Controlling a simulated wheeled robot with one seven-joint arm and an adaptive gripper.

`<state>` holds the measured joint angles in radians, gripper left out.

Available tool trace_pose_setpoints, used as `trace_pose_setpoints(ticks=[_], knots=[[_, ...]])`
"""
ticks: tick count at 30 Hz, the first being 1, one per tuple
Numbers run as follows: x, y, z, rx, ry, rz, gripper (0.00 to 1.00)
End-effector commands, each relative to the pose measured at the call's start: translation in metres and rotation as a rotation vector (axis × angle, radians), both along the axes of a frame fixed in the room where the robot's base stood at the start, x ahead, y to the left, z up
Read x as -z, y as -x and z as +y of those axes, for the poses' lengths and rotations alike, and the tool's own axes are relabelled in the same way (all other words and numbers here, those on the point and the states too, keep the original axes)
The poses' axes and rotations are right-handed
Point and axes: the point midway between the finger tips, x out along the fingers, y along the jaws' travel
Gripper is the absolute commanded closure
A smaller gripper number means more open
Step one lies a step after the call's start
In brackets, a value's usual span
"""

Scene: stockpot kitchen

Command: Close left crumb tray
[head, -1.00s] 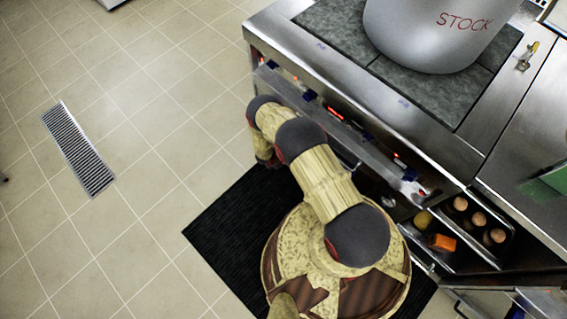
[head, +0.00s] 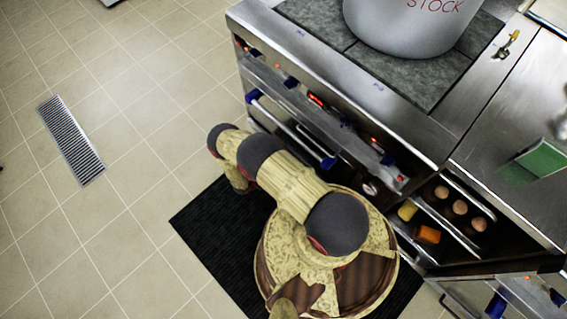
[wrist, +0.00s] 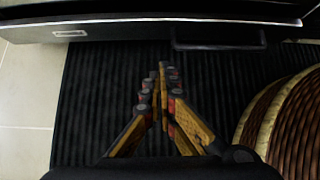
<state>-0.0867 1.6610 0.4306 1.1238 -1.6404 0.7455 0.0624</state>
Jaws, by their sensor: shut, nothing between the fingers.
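In the wrist view, my gripper (wrist: 163,72) is shut and empty, with its fingers pointing toward a low dark steel front. That front (wrist: 120,27) runs across the top of the wrist view, with a small pale label at its left and a dark bar handle (wrist: 218,40) right of centre. It may be the left crumb tray, but I cannot tell for sure or how far out it stands. A gap of black mat shows between my fingertips and the handle. In the head view, my arm hides part of the stove's lower front, and the gripper's tips cannot be made out.
The stove (head: 400,115) carries a stockpot (head: 405,22). A blue-ended bar handle (head: 292,130) sticks out from its front. An open compartment (head: 455,235) at right holds round brown items and an orange one. The black mat (head: 205,215) lies below; tiled floor is clear at left.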

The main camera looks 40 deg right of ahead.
Motion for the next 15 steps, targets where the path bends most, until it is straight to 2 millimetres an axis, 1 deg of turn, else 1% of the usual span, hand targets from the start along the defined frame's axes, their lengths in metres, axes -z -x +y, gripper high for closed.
trace_pose_setpoints(ticks=[3, 7, 11, 15], knots=[[-0.007, -0.001, -0.008, 0.024, 0.035, -0.027, 1.0], [-0.003, -0.001, -0.014, 0.035, 0.042, -0.037, 1.0], [0.01, -0.002, -0.026, 0.036, 0.041, -0.036, 1.0], [0.031, -0.003, -0.045, 0.035, 0.04, -0.036, 1.0]])
